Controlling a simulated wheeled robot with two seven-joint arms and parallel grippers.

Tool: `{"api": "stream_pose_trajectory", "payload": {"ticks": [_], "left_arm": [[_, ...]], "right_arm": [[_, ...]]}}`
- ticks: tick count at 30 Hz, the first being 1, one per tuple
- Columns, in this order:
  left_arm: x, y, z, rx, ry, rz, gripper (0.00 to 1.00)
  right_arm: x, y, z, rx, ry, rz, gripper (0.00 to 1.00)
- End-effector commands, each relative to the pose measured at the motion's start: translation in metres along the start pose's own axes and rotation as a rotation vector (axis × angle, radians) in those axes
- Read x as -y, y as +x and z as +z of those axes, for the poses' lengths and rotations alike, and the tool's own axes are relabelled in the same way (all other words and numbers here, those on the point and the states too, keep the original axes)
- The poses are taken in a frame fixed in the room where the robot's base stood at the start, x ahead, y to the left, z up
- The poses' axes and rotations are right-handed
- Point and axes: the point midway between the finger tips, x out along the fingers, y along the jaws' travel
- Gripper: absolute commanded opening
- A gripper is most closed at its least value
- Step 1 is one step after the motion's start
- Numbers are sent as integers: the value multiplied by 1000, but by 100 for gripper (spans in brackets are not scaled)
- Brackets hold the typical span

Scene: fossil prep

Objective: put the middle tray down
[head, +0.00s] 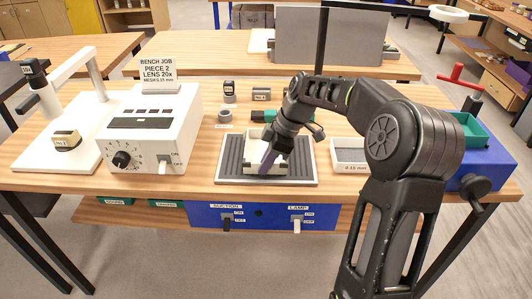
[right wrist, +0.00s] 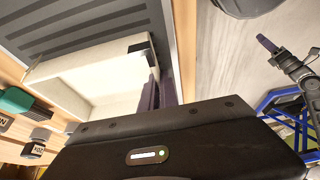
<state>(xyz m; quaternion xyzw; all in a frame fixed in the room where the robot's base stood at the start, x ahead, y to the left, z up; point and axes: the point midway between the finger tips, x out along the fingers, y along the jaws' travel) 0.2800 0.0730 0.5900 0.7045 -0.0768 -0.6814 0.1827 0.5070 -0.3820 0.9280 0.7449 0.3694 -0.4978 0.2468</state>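A white open tray (head: 250,165) is at the dark ribbed mat (head: 228,165) in the middle of the bench. It looks level; I cannot tell whether it rests on the mat or is slightly above it. My right gripper (head: 268,158) reaches down over its front wall. In the right wrist view, the purple fingers (right wrist: 158,94) are close together at the wall of the tray (right wrist: 85,68) and appear closed on it. The tray's inside looks empty there, with a small dark patch near one corner. A dark arm with a purple tip, apparently my left gripper (right wrist: 268,44), hangs over the floor.
Another white tray (head: 347,152), marked 0.15 mm, stands right of the mat. A white control box (head: 150,130) and a stand (head: 90,110) are at left. A blue box (head: 480,160) with a green tray (head: 468,133) is at right. Small labelled blocks (head: 262,94) stand behind the mat.

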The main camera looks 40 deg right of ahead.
Motion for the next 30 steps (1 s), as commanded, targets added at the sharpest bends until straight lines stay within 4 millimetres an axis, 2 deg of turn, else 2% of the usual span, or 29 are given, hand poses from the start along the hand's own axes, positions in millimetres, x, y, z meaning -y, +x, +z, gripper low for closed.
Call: {"api": "stream_pose_trajectory", "payload": {"ticks": [8, 14, 21, 25, 30], "left_arm": [[-1, -3, 0, 0, 0, 0, 36], [0, 0, 0, 0, 0, 0, 36], [0, 1, 0, 0, 0, 0, 36], [0, 1, 0, 0, 0, 0, 36], [0, 1, 0, 0, 0, 0, 36]], "right_arm": [[0, -6, -3, -1, -1, 2, 0], [-1, -34, -15, -1, -2, 5, 0], [-1, -78, -33, -2, -2, 4, 0], [0, -91, -38, -1, -1, 1, 0], [0, -95, -40, 0, 0, 0, 0]]}}
